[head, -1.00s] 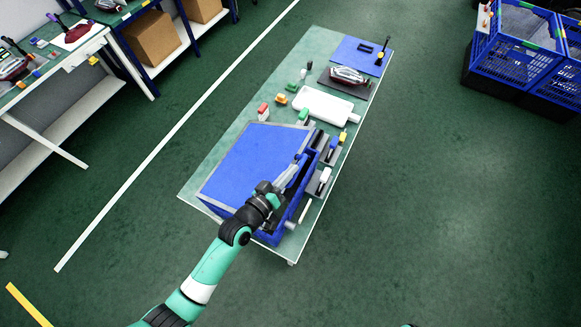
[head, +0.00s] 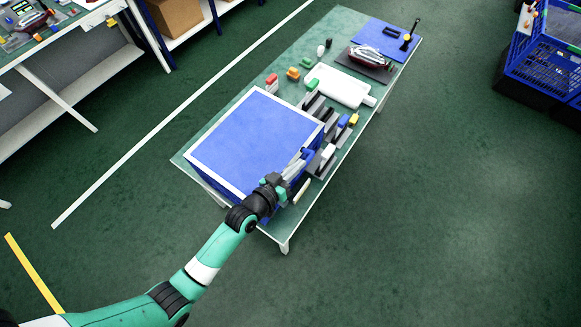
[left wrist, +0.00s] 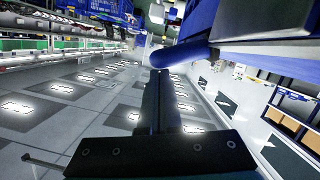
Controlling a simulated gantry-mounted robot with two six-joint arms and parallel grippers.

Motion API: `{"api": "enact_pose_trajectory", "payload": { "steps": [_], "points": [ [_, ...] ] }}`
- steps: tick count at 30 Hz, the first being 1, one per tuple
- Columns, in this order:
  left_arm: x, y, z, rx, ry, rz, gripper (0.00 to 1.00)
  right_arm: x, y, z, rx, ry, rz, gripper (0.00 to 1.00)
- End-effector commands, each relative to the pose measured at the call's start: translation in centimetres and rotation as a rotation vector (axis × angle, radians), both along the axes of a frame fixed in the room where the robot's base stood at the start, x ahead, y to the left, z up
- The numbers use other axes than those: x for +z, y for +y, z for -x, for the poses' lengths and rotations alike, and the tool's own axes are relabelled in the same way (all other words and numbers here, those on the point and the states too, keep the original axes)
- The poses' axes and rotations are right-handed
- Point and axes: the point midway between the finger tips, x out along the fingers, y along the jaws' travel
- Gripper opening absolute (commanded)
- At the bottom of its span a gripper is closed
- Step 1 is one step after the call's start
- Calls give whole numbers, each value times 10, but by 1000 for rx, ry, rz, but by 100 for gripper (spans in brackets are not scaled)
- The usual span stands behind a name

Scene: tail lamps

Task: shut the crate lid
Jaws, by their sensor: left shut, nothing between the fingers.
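The crate lid (head: 250,138) is a blue panel with a pale rim. It lies over the blue crate (head: 262,212) at the near end of the table and looks flat or nearly so. I cannot tell whether it sits fully down, because my arm covers part of its right edge. My left gripper (head: 303,158) is shut and empty, at the lid's right edge. My right gripper is out of view.
Holders with small coloured parts (head: 328,155) stand close to the crate's right side. A white board (head: 340,85), a tail lamp (head: 370,57) and a blue mat (head: 385,36) lie farther along the table. Blue crates (head: 545,65) are at right. The floor right of the table is clear.

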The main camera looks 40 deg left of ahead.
Motion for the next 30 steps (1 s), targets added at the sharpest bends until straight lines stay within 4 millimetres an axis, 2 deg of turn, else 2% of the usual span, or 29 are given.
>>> {"api": "enact_pose_trajectory", "payload": {
  "steps": [6,7,12,18,22,30],
  "points": [
    [47,2,2,-7,0,1,0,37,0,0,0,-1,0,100],
    [41,2,13,-7,3,1,0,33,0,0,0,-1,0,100],
    [49,3,57,-6,2,-1,0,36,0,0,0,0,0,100],
    [57,3,89,-7,1,1,0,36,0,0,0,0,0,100],
    [59,3,96,-7,0,-1,0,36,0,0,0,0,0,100],
    [59,3,96,-7,0,-1,0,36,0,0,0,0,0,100]
  ]
}}
